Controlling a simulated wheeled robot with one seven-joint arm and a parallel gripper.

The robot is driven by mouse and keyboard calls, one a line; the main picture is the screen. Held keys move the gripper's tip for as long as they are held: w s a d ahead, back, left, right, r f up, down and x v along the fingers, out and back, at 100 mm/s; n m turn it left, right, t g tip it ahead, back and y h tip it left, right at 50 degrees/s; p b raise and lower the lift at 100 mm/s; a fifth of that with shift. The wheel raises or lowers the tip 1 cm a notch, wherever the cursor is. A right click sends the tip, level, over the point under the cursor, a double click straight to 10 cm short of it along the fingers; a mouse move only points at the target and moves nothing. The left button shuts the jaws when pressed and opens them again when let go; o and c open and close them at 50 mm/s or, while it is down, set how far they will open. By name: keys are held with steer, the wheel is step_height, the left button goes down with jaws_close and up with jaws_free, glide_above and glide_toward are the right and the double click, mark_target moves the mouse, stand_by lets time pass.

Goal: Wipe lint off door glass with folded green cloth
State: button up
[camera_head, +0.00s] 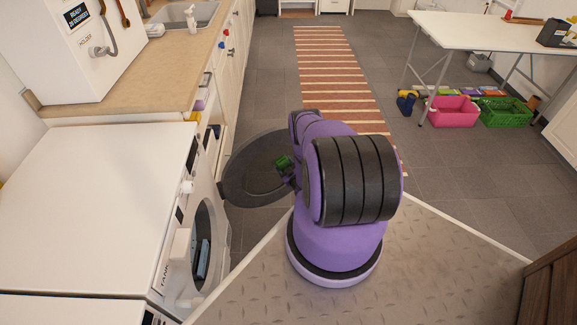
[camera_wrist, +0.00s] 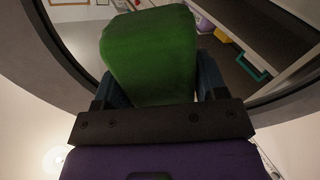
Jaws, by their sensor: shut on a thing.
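The folded green cloth (camera_wrist: 150,55) fills the middle of the wrist view. My gripper (camera_wrist: 155,95) is shut on it, with a dark finger on each side. In the head view a small part of the green cloth (camera_head: 284,162) shows in front of the open round washer door (camera_head: 237,172). The door's dark ring also curves across the wrist view (camera_wrist: 75,62), with its glass behind the cloth. I cannot tell whether the cloth touches the glass. My arm hides the door's right edge in the head view. No lint can be made out.
The white washer (camera_head: 100,190) stands at left, its round opening uncovered. A counter (camera_head: 150,75) with a sink lies beyond it. A striped rug (camera_head: 335,75) runs along the floor. A table (camera_head: 500,35) stands at right, over a pink bin (camera_head: 453,111) and a green crate (camera_head: 504,112).

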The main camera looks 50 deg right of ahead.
mark_target(273, 166)
steer(key=shift+w+a, duration=0.35)
steer(key=shift+a, duration=0.45)
steer(key=shift+w+a, duration=0.35)
steer(key=shift+a, duration=0.45)
steer(key=shift+w+a, duration=0.35)
steer(key=shift+a, duration=0.45)
steer(key=v, duration=0.6)
steer(key=shift+v, duration=1.55)
steer(key=shift+w, duration=0.15)
steer(key=shift+x, duration=3.4)
steer(key=shift+x, duration=1.05)
